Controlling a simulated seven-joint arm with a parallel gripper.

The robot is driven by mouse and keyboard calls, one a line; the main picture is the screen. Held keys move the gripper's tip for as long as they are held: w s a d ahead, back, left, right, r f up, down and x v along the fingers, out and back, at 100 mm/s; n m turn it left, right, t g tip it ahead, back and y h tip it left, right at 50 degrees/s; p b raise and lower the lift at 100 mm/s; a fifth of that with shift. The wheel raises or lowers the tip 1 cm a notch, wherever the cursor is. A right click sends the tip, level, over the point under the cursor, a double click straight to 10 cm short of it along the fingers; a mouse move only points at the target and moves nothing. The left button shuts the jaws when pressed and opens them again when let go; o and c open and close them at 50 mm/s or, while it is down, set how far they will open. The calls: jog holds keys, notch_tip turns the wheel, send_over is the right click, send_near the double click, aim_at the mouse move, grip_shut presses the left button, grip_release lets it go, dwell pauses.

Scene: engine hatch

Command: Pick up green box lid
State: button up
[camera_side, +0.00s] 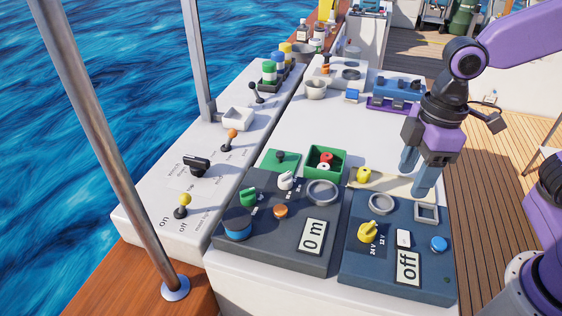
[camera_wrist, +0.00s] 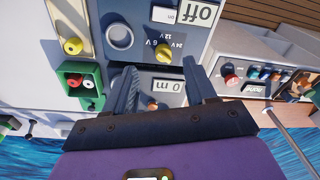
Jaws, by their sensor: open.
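The green box lid (camera_side: 270,162) is a flat green plate with a small dark green knob, lying on the white work surface. It lies just left of the open green box (camera_side: 342,168), which holds red and white round pieces. My gripper (camera_side: 415,181) is open and empty, fingers pointing down. It is right of the box and lid, above the right side of the work surface near the blue panel.
A dark grey panel (camera_side: 262,245) and a blue panel (camera_side: 381,270) with knobs and displays stand in front. A beige tray (camera_side: 392,183) with a yellow piece lies between box and gripper. A purple-blue rack (camera_side: 393,105) stands behind. The white surface (camera_side: 325,125) behind the box is clear.

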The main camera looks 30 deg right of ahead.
jog(key=w+a+r+y, duration=0.1)
jog(key=w+a, duration=0.2)
jog(key=w, duration=0.5)
jog(key=w+a, duration=0.2)
jog(key=w, duration=0.6)
jog(key=t+y, duration=0.1)
send_near(281, 153)
jog(key=shift+n, duration=0.3)
jog(key=x, duration=0.9)
grip_shut()
